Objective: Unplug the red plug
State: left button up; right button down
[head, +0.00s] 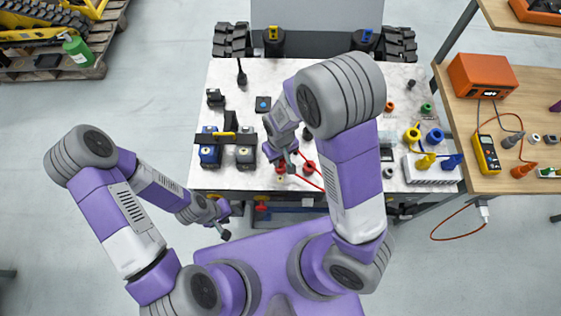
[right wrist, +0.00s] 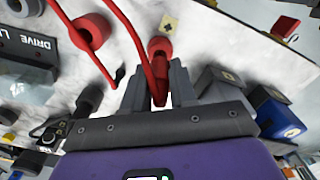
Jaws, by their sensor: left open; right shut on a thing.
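My right gripper (head: 287,166) is low over the front middle of the white table, among red sockets. In the right wrist view its fingers (right wrist: 158,88) are shut on a red plug (right wrist: 159,72), with a red cable running up from it. A red socket (right wrist: 160,45) shows just beyond the plug; I cannot tell whether the plug still sits in it. In the head view the gripper partly hides the plug; a red socket (head: 281,168) and another red part (head: 309,167) lie beside it. My left gripper (head: 223,222) is open and empty, off the table's front edge.
Blue and dark blocks (head: 210,153) with a black bar stand left of the right gripper. A white power strip (head: 432,170) with yellow and blue plugs is at the right. A wooden bench (head: 520,120) holds an orange box (head: 482,76) and a yellow meter (head: 487,153).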

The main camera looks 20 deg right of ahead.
jog(key=shift+r+p, duration=1.6)
jog(key=shift+r, duration=0.2)
